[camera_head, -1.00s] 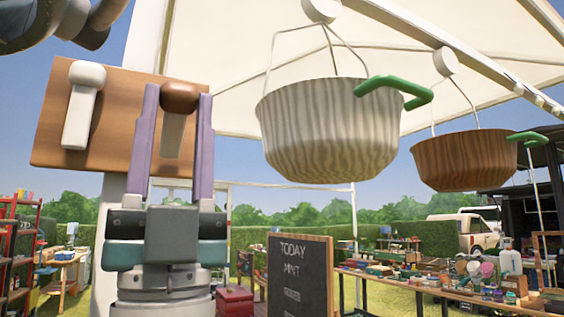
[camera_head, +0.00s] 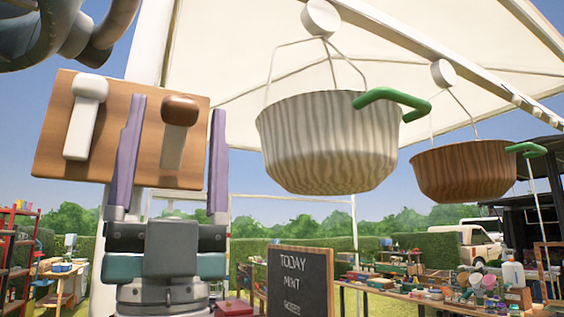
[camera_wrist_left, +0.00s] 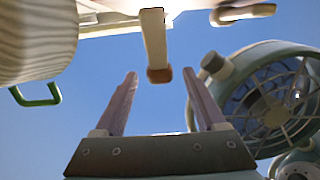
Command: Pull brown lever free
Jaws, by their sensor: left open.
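The brown lever (camera_head: 174,147) has a dark brown knob and a paler stem that hangs down the front of a wooden board. Beside it on the left hangs a white lever (camera_head: 78,128). My left gripper (camera_head: 178,106) is open, with one purple finger on each side of the brown lever and gaps between. In the left wrist view the brown lever's knob (camera_wrist_left: 159,75) shows between the two fingertips (camera_wrist_left: 160,74), with clear space on both sides. Contact with the lever is not visible. My right gripper is not in view.
The wooden board (camera_head: 53,135) is fixed to a white post. A striped pale basket (camera_head: 325,150) with a green handle hangs to the right, and a brown basket (camera_head: 465,170) farther right. A chalkboard (camera_head: 300,280) stands below. A fan (camera_wrist_left: 270,95) shows in the left wrist view.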

